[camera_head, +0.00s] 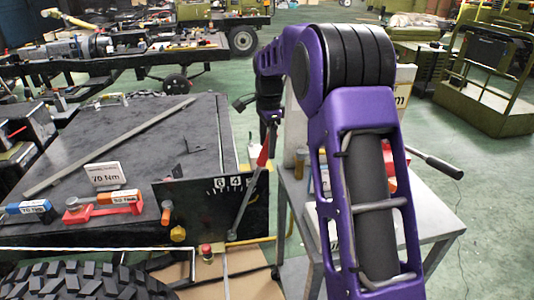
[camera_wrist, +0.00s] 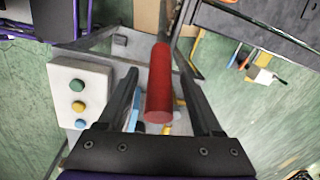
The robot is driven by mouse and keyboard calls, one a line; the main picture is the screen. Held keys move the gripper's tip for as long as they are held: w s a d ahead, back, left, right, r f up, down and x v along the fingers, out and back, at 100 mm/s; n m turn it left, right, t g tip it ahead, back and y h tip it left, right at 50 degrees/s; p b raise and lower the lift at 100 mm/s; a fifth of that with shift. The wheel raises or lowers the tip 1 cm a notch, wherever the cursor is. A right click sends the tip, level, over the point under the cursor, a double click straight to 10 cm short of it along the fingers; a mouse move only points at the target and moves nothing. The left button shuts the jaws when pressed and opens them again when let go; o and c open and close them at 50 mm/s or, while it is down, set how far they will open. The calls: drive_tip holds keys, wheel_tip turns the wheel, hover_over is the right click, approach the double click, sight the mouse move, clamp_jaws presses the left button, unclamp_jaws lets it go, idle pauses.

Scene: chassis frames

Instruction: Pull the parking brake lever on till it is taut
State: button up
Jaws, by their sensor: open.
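The parking brake lever is a grey metal rod (camera_head: 243,203) with a red grip (camera_head: 263,152), leaning up and to the right in front of a dark plate (camera_head: 205,212) with white number tags and tick marks. In the wrist view the red grip (camera_wrist: 160,85) lies between the two dark fingers of my gripper (camera_wrist: 160,68), with a gap visible on each side. My gripper is open.
A dark bench (camera_head: 130,140) at left carries a long bar, wrenches and a "70 Nm" sign. A grey table (camera_head: 430,215) stands behind my arm. A panel with coloured buttons (camera_wrist: 80,95) is left of the fingers. A tyre (camera_head: 85,282) lies at bottom left.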

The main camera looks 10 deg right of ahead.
drive_tip(key=shift+w+f, duration=0.1)
drive_tip(key=shift+f, duration=1.2)
clamp_jaws()
idle(0.5)
